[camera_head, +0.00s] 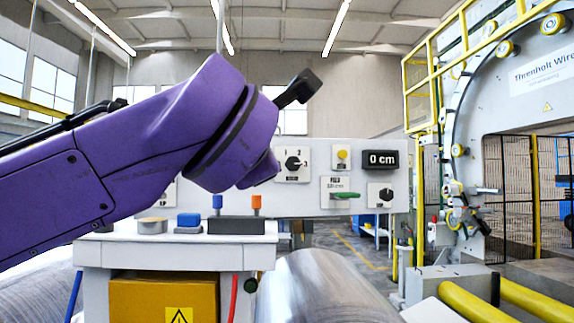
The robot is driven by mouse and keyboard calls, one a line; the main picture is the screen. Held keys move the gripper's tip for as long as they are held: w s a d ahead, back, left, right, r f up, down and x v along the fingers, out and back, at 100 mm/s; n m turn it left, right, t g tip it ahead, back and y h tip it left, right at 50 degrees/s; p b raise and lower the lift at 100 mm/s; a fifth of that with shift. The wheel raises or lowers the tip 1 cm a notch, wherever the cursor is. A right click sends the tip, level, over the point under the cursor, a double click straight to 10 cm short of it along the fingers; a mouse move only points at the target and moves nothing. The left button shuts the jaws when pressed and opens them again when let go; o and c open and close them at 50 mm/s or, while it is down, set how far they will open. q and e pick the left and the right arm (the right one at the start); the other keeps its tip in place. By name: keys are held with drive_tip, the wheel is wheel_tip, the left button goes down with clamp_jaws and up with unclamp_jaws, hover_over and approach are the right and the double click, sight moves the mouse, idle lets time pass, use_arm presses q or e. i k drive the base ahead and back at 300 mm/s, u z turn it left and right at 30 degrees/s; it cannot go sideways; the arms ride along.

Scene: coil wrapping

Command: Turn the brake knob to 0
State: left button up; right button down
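A pale control panel (325,207) stands ahead. A black knob (293,163) on a white plate has the numbers 2 and 3 at its top and right; its pointer seems turned to the right, toward 3. The plate's left part is close to my arm, and I cannot read a brake label. A second black knob (386,194) sits at the panel's right, its label too small to read. My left arm crosses the panel's left half. A black piece juts up from its wrist. The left gripper's fingers are hidden behind the wrist. My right gripper is not in view.
A white bench (120,256) with blue and orange items stands in front. A metal coil (325,288) lies below. A wrapping machine is at right.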

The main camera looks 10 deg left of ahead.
sight(292, 163)
drive_tip(key=i, duration=0.85)
drive_tip(key=z, duration=0.05)
